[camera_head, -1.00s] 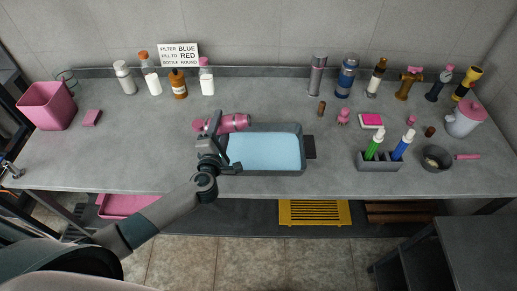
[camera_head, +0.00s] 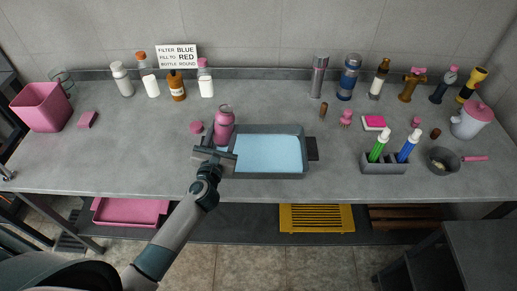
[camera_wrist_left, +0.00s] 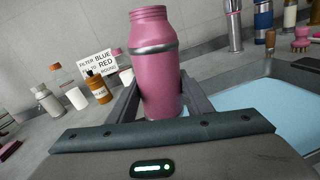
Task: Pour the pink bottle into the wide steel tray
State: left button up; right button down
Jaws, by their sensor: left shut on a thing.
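The pink bottle (camera_head: 224,126) stands upright, with a grey band near its top and no cap on its neck. In the left wrist view the bottle (camera_wrist_left: 155,70) is between the fingers of my left gripper (camera_head: 214,146), which is shut on it. It is at the left end of the wide steel tray (camera_head: 309,166); I cannot tell whether its base touches anything. The tray's inside is a flat light blue; no stream shows. The tray (camera_wrist_left: 262,78) is at the right of the left wrist view. My right gripper is not in view.
A round pink piece (camera_head: 197,127) lies left of the bottle. Several bottles (camera_head: 178,86) stand at the back left beneath a sign (camera_head: 177,56). A grey holder (camera_head: 384,165) with green and blue bottles stands right of the tray. The counter's left front is clear.

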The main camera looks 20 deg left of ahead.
pick_arm(q)
jog(key=shift+f+n+b, duration=0.2)
jog(key=shift+n+b, duration=0.1)
jog(key=shift+n, duration=0.7)
jog(key=shift+s, duration=0.1)
jog(key=s+d+r+h, duration=0.1)
jog(key=s+d+r, duration=0.2)
jog(key=s, duration=0.3)
jog(key=s+d+r+m+h, duration=0.1)
jog(key=s+d+r, duration=0.2)
jog(key=s, duration=0.3)
jog(key=s+d+r+b, duration=0.1)
jog(key=s+d+r, duration=0.2)
jog(key=s+r, duration=0.2)
jog(key=shift+s+d+m+h, duration=0.35)
jog(key=shift+s+m+h, duration=0.05)
jog(key=shift+s, duration=0.15)
